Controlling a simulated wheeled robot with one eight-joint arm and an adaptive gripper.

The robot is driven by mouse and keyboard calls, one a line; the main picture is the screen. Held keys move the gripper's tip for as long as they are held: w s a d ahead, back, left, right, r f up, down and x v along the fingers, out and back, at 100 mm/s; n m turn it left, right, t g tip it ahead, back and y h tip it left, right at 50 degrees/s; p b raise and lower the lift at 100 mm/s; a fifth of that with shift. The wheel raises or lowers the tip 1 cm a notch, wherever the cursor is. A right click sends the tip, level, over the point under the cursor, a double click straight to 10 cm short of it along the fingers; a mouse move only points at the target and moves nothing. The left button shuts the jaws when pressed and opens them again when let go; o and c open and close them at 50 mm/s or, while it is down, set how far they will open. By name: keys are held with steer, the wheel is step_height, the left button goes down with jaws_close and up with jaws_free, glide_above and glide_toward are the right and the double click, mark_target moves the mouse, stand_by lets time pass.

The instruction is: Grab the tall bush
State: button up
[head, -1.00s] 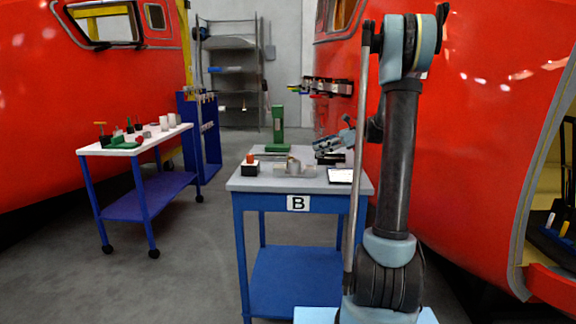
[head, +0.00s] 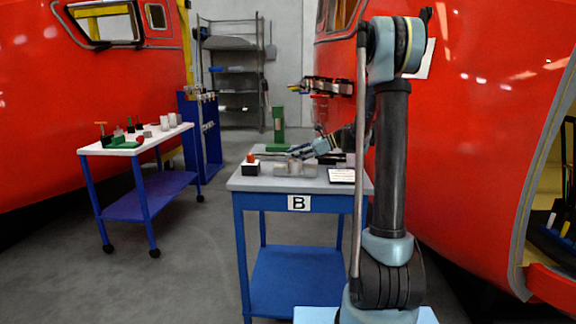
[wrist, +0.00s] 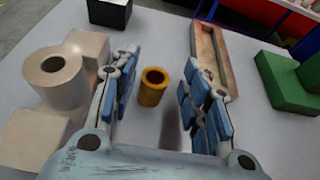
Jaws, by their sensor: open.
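A short brass-coloured hollow bush (wrist: 153,86) stands upright on the grey tabletop in the wrist view, and I take it to be the tall bush. My gripper (wrist: 158,78) is open, with its blue-padded fingers on either side of the bush and a gap on each side. In the head view my gripper (head: 304,151) is low over table B, and I cannot make out the bush there. A beige block with a hollow cylinder (wrist: 56,75) is just left of my left finger.
Table B (head: 240,184) also holds a black box with a red top (head: 250,165), a green press (head: 278,128) and a flat panel (head: 342,176). A brown open channel (wrist: 206,45) lies beyond my right finger. A white-topped cart (head: 100,150) stands left.

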steer(key=shift+x, duration=1.05)
steer(key=c, duration=1)
steer(key=shift+r, duration=0.15)
